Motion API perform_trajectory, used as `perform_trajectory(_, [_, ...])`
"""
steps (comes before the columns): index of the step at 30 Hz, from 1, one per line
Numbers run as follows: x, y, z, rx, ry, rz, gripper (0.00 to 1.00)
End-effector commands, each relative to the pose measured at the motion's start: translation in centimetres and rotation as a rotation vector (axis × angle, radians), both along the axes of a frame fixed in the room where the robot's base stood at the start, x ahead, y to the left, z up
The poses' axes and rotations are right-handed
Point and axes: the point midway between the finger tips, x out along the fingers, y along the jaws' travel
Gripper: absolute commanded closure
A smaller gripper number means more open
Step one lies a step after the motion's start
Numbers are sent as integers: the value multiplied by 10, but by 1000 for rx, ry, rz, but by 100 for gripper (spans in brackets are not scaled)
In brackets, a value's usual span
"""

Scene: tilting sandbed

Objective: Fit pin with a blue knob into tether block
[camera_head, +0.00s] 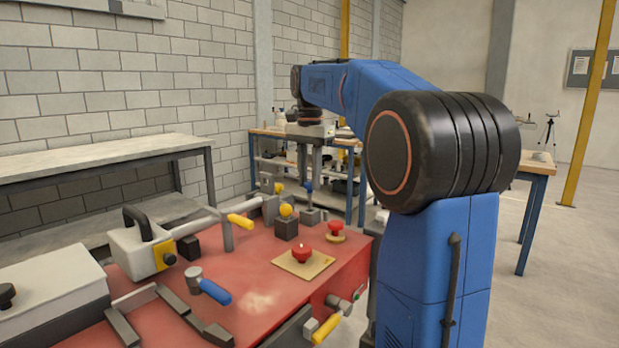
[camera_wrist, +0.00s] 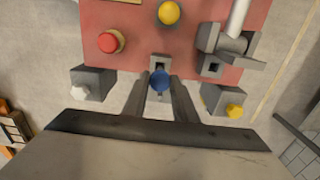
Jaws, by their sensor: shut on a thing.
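The blue knob (camera_wrist: 159,80) of the pin sits between the two fingers of my gripper (camera_wrist: 160,88) in the wrist view. The fingers are shut on it. In the head view the blue knob (camera_head: 309,186) shows below my gripper (camera_head: 311,180), over a small grey block (camera_head: 312,215). In the wrist view a grey block with a dark hole (camera_wrist: 160,61) lies just above the knob in the picture, at the red top's edge. It appears to be the tether block. The pin's shaft is hidden under the knob, so I cannot tell whether its tip is in a hole.
A second grey block with a square hole (camera_wrist: 211,67) stands to the right, near a metal bar. A red knob (camera_wrist: 109,42) and yellow knobs (camera_wrist: 169,12) (camera_wrist: 235,110) stand around. The red bench (camera_head: 250,290) also carries a blue-handled tool (camera_head: 214,291) and clamps.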

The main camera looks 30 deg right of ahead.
Motion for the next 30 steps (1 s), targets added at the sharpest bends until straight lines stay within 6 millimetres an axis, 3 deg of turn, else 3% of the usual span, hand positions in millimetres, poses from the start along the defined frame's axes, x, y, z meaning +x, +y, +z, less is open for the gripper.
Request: perform_trajectory(30, [0, 0, -20, -1, -1, 0, 100])
